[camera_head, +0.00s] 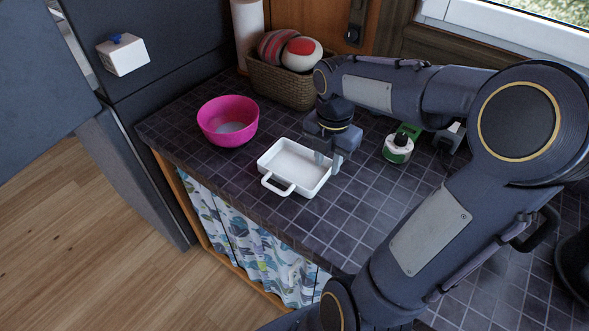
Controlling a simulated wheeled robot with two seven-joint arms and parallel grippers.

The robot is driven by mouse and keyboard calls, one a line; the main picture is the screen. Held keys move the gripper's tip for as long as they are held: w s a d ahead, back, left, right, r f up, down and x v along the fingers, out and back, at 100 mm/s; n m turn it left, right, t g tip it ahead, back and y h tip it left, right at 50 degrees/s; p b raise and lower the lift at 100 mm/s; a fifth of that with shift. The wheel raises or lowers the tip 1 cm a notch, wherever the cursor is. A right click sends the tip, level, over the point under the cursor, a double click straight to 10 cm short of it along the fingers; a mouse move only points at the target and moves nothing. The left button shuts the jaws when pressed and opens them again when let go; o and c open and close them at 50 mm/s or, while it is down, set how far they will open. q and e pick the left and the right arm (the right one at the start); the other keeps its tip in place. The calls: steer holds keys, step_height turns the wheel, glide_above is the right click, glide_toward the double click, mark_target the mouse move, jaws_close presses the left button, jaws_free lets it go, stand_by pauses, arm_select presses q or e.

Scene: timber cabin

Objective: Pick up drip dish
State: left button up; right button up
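The drip dish looks to be the white rectangular dish (292,168) with a loop handle on its near side. It sits on the dark tiled counter and looks empty. My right gripper (328,166) points down at the dish's right end. Its two fingers are apart, one over the dish's inside and one just outside the right rim. The gripper hides part of that end, so I cannot tell whether the fingers touch the rim. My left gripper is not in view.
A pink bowl (228,121) stands left of the dish. A wicker basket (283,86) with striped round items is behind. A small green and white object (400,145) stands to the right. The tiled counter (335,215) is clear in front. A dark fridge (170,60) stands left.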

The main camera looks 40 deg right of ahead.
steer(key=shift+w+d+f+n, duration=0.15)
steer(key=shift+w+f, duration=0.1)
steer(key=shift+f, duration=0.4)
steer(key=shift+w+d+f+n, duration=0.1)
steer(key=shift+w+f+n, duration=0.1)
steer(key=shift+f, duration=0.4)
steer(key=f, duration=0.5)
steer(key=shift+w+f, duration=0.15)
steer(key=shift+w, duration=0.15)
steer(key=shift+a, duration=0.1)
jaws_close()
